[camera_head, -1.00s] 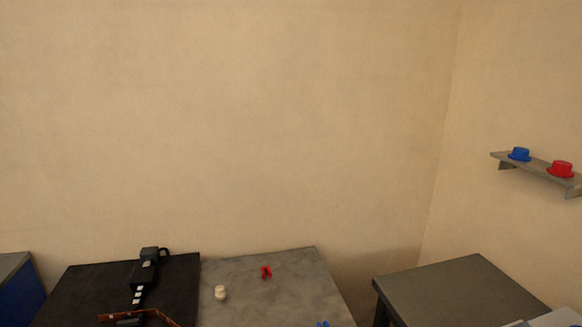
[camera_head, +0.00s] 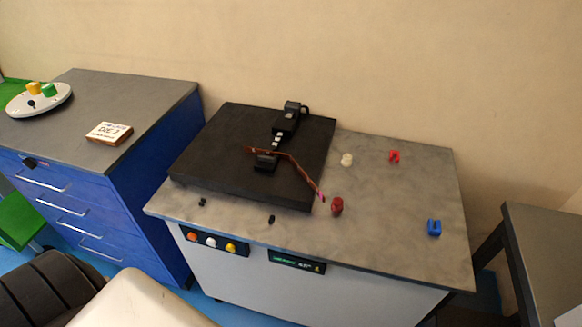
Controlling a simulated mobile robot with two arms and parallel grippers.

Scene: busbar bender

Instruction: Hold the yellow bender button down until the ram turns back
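The yellow button (camera_head: 231,247) is the rightmost of three round buttons on a dark panel on the bender's front. A white button (camera_head: 211,241) and an orange button (camera_head: 192,236) sit to its left. The ram (camera_head: 287,122) is a black block on the black bed (camera_head: 222,150) of the bender. A bent copper busbar (camera_head: 303,172) lies across the bed, against a small black die block (camera_head: 265,162). Whether the ram is moving cannot be told. Neither gripper is in view.
A small display (camera_head: 297,262) is right of the buttons. On the grey top (camera_head: 400,225) stand a dark red piece (camera_head: 337,206), a cream piece (camera_head: 347,159), a red piece (camera_head: 394,156) and a blue piece (camera_head: 434,228). A blue drawer cabinet (camera_head: 150,185) stands left, a dark table (camera_head: 545,250) right.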

